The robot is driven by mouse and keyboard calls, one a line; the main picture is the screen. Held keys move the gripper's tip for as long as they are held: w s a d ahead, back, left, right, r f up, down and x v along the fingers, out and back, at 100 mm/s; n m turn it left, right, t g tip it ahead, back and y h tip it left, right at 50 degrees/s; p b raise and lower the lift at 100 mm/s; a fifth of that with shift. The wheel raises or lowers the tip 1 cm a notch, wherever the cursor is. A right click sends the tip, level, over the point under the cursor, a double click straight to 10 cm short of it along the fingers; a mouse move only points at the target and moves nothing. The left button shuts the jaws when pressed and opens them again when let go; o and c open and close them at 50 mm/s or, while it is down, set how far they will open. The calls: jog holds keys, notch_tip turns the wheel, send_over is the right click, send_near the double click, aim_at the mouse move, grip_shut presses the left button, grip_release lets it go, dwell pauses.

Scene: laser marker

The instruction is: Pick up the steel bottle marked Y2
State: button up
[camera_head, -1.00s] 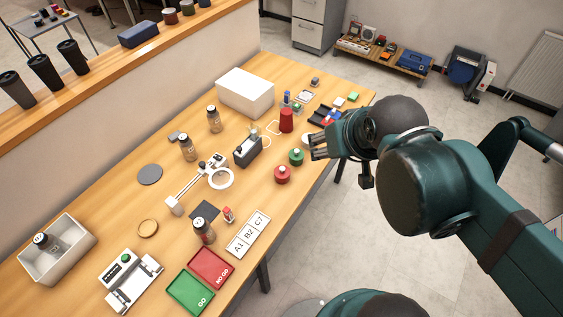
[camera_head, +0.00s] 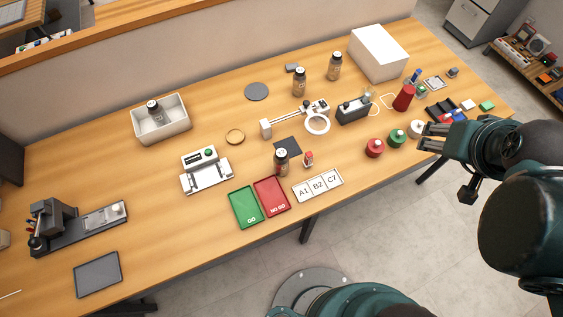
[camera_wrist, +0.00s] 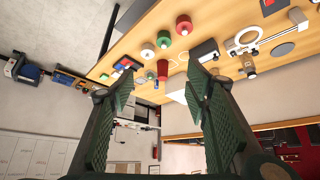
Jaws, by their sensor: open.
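Several steel-and-brown bottles with dark caps stand on the bench; their marks are too small to read, so I cannot tell which is Y2. One bottle (camera_head: 155,110) is inside the white bin (camera_head: 174,131) at the left. Two stand at the back, one bottle (camera_head: 299,82) left of the other bottle (camera_head: 335,66). Another bottle (camera_head: 281,162) stands at the front, behind the red tray. My gripper (camera_head: 424,138) is open and empty at the right front edge, far from all bottles. It also shows in the wrist view (camera_wrist: 155,88), with a bottle (camera_wrist: 248,65) to its right.
A magnifier lamp (camera_head: 317,123) and dark box (camera_head: 353,110) stand mid-bench. Green (camera_head: 245,207) and red trays (camera_head: 271,196) lie in front.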

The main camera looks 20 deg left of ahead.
jog(key=shift+o, duration=0.5)
jog(key=n+g+y+b, duration=0.1)
jog(key=n+g+b, duration=0.35)
jog(key=n, duration=1.05)
send_over(281, 152)
jog(key=w+d+p, duration=0.1)
jog(key=w+d, duration=0.4)
jog(key=d, duration=0.5)
notch_tip(281, 152, down, 15)
jog(key=g, duration=0.1)
jog(key=s+a+f+n, duration=0.1)
jog(key=a+f, duration=0.1)
jog(key=a, duration=0.1)
jog(key=s+a+f+n+g, duration=0.1)
jog(key=s+a+f+n, duration=0.1)
jog(key=a, duration=0.1)
jog(key=s+a+f+n, duration=0.1)
jog(key=a+f+n, duration=0.1)
jog(key=a+f, duration=0.1)
jog(key=shift+s+a+g+h+b, duration=0.15)
jog(key=shift+g+h+b, duration=0.1)
jog(key=shift+h+b, duration=0.15)
jog(key=shift+s+a+f+n, duration=0.3)
jog(key=shift+a+f, duration=0.05)
jog(key=shift+f, duration=0.05)
jog(key=shift+f, duration=1.3)
